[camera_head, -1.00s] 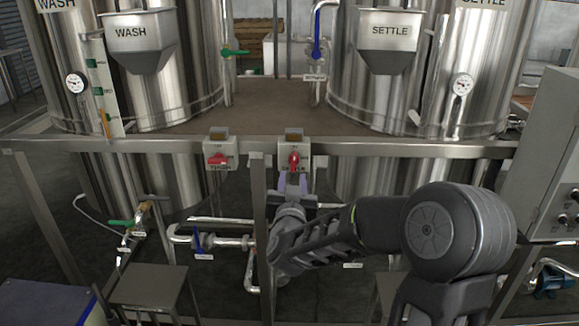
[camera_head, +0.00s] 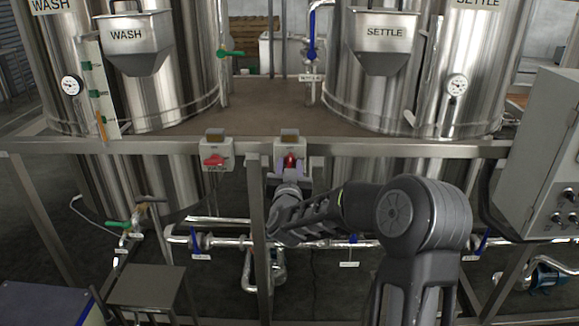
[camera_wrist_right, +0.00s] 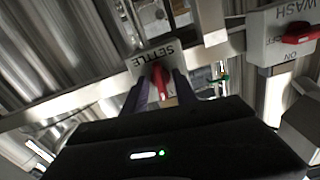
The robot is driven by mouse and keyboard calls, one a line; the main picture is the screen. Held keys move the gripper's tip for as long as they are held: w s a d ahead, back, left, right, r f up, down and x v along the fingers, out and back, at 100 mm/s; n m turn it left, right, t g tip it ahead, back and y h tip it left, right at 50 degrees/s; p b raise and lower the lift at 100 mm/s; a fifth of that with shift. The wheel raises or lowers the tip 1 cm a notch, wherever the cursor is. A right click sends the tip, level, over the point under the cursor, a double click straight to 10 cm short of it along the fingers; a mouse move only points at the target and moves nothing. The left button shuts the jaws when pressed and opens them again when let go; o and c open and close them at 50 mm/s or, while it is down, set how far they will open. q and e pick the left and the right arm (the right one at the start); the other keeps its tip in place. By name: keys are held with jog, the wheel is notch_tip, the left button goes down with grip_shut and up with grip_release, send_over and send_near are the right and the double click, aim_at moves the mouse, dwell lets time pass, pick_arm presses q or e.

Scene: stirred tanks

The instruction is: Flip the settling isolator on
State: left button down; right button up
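My right gripper (camera_head: 290,175) is right at the handle, coming from below. In the right wrist view the two fingers of this gripper (camera_wrist_right: 172,92) are apart, one on each side of the red handle. I cannot tell whether either finger touches it. My left gripper is not in view.
The wash isolator (camera_head: 216,148), with its red handle lying sideways, sits on the rail left of the settle one. A vertical post (camera_head: 257,220) stands just left of my right gripper. A grey control cabinet (camera_head: 545,150) stands at the right. Pipes run below.

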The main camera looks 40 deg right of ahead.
jog(key=shift+c, duration=0.3)
grip_shut()
jog(key=shift+n, duration=0.8)
jog(key=shift+o, duration=0.3)
grip_release()
jog(key=shift+s+a, duration=0.1)
jog(key=shift+s, duration=0.05)
